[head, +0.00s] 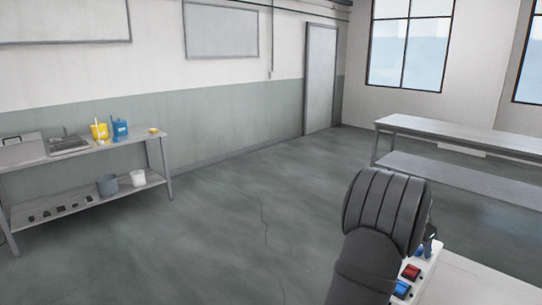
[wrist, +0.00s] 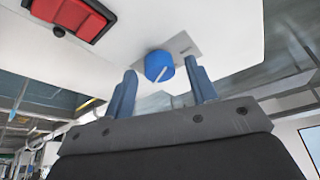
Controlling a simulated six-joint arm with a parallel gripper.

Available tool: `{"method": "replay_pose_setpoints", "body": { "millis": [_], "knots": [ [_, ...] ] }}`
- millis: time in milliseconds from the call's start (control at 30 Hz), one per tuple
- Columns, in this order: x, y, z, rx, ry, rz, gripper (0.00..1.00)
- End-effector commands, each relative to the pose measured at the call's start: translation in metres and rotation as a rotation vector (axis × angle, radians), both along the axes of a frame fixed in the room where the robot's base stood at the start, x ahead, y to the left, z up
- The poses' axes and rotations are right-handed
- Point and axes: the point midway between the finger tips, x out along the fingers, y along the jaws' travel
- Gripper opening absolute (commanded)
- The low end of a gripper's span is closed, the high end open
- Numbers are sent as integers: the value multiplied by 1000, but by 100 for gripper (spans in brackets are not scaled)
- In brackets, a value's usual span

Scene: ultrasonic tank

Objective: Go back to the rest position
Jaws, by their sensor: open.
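In the wrist view, my gripper (wrist: 161,67) is open, with its two blue fingers apart and nothing held between them. A round blue knob (wrist: 158,66) with a white pointer line shows in the gap between the fingertips, on a white panel (wrist: 225,22). I see no finger touching the knob, but how far off it is I cannot tell. In the head view, my dark wrist hides most of the gripper at the lower right, above the white panel.
A red rocker switch (wrist: 70,15) sits on the panel; in the head view red (head: 411,271) and blue (head: 401,288) controls show there. A grey bench (head: 455,133) stands behind at right. A shelf table (head: 110,145) with containers stands at left. The floor between is clear.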

Motion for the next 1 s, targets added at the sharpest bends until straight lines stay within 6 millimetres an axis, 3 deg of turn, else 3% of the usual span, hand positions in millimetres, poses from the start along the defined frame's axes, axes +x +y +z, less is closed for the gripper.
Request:
{"method": "replay_pose_setpoints", "body": {
  "millis": [1000],
  "knots": [
    [-4,-1,4,-3,-1,547,52]
  ]
}}
